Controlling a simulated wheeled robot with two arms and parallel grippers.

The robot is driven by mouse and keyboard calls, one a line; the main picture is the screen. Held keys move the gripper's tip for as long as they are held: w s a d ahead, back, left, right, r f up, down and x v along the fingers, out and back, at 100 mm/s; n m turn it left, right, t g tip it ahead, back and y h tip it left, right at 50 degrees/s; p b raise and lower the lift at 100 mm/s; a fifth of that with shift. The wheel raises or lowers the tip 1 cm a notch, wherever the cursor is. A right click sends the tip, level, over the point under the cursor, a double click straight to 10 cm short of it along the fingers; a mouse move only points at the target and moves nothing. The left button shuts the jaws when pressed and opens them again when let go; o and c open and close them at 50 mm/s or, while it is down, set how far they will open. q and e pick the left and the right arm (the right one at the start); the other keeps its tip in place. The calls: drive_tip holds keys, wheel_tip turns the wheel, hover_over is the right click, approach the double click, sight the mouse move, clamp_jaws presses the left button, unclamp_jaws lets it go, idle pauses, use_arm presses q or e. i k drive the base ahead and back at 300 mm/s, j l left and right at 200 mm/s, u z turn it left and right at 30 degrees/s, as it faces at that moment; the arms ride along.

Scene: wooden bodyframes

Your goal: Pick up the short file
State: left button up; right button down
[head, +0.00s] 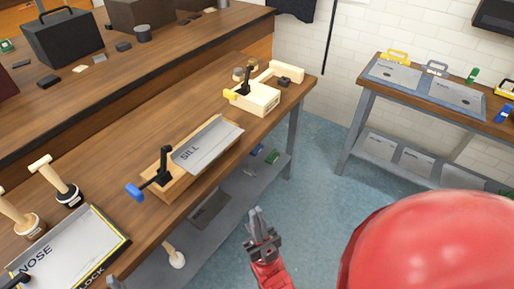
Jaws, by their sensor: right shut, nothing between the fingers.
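I cannot make out a short file for certain in the head view. Handled tools with pale wooden grips stand at the left of the near bench: one with a black base (68,191) and one with a brown base (26,221). My right gripper (255,213) is shut and empty. It points upward over the blue floor, in front of the bench's front edge and apart from everything on the bench. My left gripper is not clearly visible.
A lower shelf (224,212) lies beneath. Another bench (367,82) stands at right. Open floor (318,170) lies between.

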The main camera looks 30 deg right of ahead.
sight(250, 168)
drive_tip(key=z, duration=0.85)
drive_tip(key=u, duration=1.2)
drive_tip(key=z, duration=1.15)
drive_tip(key=i+l+u, duration=0.2)
drive_tip(key=l, duration=0.25)
drive_tip(key=i+l+u, duration=0.25)
drive_tip(key=l, duration=0.25)
drive_tip(key=l+u, duration=0.2)
drive_tip(key=l, duration=0.3)
drive_tip(key=i+l+u, duration=0.2)
drive_tip(key=l, duration=0.35)
drive_tip(key=l+u, duration=0.25)
drive_tip(key=l, duration=0.3)
